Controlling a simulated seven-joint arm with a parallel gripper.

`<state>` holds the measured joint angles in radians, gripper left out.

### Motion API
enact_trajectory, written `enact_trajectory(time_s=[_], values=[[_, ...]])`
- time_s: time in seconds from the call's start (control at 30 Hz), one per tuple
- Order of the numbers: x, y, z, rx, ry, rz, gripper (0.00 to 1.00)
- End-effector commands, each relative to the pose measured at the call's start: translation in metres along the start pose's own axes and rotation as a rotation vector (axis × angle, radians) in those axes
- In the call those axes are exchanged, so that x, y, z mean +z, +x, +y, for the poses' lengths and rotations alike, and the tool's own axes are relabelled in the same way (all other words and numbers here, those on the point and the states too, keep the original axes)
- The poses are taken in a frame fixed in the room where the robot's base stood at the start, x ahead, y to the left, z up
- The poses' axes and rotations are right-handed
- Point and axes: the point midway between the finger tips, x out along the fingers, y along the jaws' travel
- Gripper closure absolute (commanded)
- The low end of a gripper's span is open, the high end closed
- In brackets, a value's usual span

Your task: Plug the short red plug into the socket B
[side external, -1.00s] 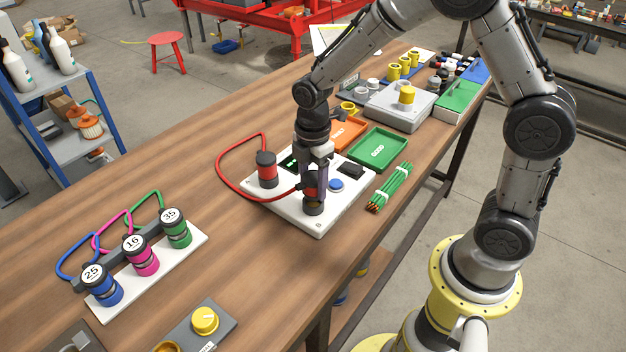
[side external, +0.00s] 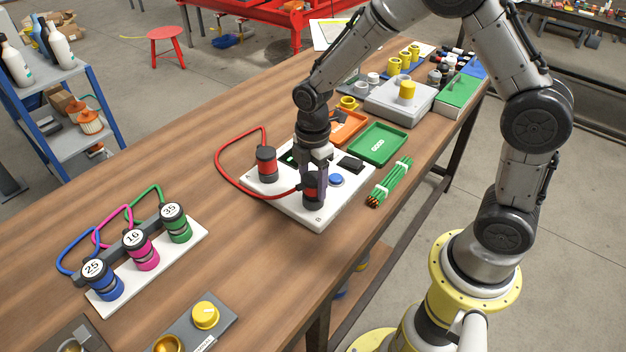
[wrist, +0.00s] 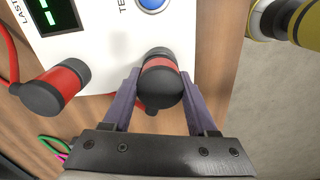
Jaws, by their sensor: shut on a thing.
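The short red plug (side external: 312,191), red-banded with dark ends, stands upright at the B-marked near corner of the white panel (side external: 292,212). It appears pushed down over socket B, which is hidden beneath it; whether it is fully seated I cannot tell. My gripper (side external: 315,178) is shut on this plug from above. In the wrist view the plug (wrist: 160,66) sits between the two purple-grey fingers of my gripper (wrist: 160,98). A red cable (side external: 218,160) loops from it to a second red-banded plug (side external: 266,161) at the panel's left corner.
A blue button (side external: 336,180) and a black block (side external: 352,164) are close by on the panel. A green wire bundle (side external: 388,183) and a green tray (side external: 378,143) lie to the right. Blue, pink and green plugs stand on a white rack (side external: 188,246) at left.

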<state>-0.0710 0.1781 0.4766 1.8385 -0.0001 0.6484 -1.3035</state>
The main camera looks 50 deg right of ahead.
Motion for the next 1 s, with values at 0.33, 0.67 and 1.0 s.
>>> enact_trajectory(time_s=[0.33, 0.67, 1.0], values=[[0.0, 0.006, 0.0, 0.0, 0.0, 0.0, 1.0], [0.0, 0.011, 0.0, 0.001, 0.0, 0.0, 1.0], [0.0, 0.012, -0.001, -0.005, 0.0, -0.001, 0.07]])
